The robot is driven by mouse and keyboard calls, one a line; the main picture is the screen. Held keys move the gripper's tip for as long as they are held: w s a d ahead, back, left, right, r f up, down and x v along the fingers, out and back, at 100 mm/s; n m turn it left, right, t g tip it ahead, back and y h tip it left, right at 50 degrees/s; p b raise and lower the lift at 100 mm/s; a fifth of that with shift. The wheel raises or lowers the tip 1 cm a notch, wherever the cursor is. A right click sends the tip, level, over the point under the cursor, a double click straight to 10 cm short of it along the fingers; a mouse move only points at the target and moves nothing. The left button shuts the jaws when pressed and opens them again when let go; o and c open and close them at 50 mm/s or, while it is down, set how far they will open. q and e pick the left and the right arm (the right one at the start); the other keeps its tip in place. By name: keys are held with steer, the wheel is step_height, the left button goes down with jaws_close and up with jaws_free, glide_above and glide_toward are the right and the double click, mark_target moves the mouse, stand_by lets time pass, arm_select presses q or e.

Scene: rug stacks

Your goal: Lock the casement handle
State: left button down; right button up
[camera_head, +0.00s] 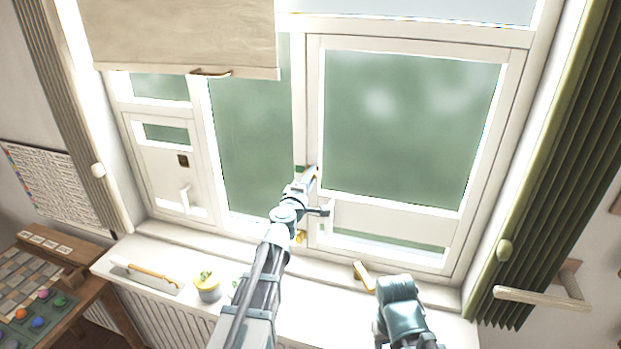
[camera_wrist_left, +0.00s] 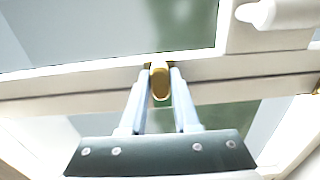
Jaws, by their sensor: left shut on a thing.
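The casement window (camera_head: 310,110) with its white frame stands at the right of the middle in the head view. My left gripper (camera_head: 313,174) reaches the casement's left frame post there. In the left wrist view, my left gripper (camera_wrist_left: 160,85) has its two fingers closed on either side of the brass casement handle (camera_wrist_left: 160,82). The handle's rounded end shows between the fingertips; its base is partly hidden. In the head view the gripper hides most of the handle. My right arm shows at the lower right, but its fingers do not show.
A blind (camera_head: 180,35) hangs above; a green curtain (camera_head: 545,170) hangs at right.

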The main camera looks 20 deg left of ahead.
arm_select(q)
steer(key=shift+s, duration=0.1)
steer(key=c, duration=0.6)
jaws_free()
steer(key=shift+c, duration=0.2)
